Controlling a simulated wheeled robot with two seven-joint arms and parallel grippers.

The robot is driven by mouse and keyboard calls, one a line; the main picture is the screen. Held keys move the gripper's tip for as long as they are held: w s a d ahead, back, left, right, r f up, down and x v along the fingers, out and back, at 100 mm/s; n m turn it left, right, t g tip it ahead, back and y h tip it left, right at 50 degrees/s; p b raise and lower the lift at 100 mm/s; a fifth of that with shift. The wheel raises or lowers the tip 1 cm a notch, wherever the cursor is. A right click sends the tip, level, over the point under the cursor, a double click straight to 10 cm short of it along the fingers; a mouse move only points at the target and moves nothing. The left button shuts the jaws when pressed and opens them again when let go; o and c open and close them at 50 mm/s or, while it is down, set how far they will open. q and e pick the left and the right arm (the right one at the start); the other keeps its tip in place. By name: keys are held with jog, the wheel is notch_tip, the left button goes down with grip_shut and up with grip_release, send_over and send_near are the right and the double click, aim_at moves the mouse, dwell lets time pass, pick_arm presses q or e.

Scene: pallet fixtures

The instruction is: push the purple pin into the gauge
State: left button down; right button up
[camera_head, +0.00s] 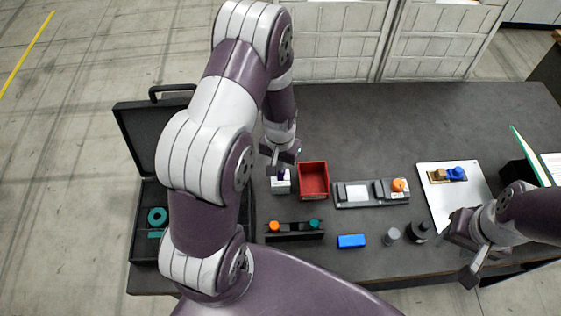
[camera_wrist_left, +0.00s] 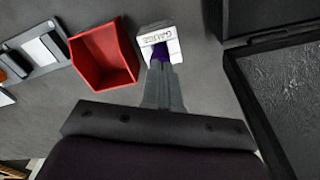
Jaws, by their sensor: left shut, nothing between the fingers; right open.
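The gauge (camera_head: 280,187) is a small white block on the dark table, left of the red bin. It also shows in the left wrist view (camera_wrist_left: 152,36), with lettering on its face. The purple pin (camera_head: 281,176) is at the top of the gauge; in the left wrist view (camera_wrist_left: 160,54) only a purple part shows. My left gripper (camera_head: 276,168) is shut and empty, right above the pin; its fingertips overlap the pin in view, and I cannot tell if they touch. My right gripper (camera_head: 467,262) is open, near the table's front right.
A red bin (camera_head: 313,181) stands close to the gauge's right. A grey fixture (camera_head: 360,205) lies further right. A black rack (camera_head: 294,236) with orange and teal pieces and a blue block (camera_head: 351,241) lie in front. An open black case (camera_head: 147,217) is at left.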

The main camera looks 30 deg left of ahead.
dwell(0.4)
pick_arm(q)
notch_tip(320, 180, up, 8)
jog(key=p, duration=0.6)
jog(key=shift+p, duration=0.4)
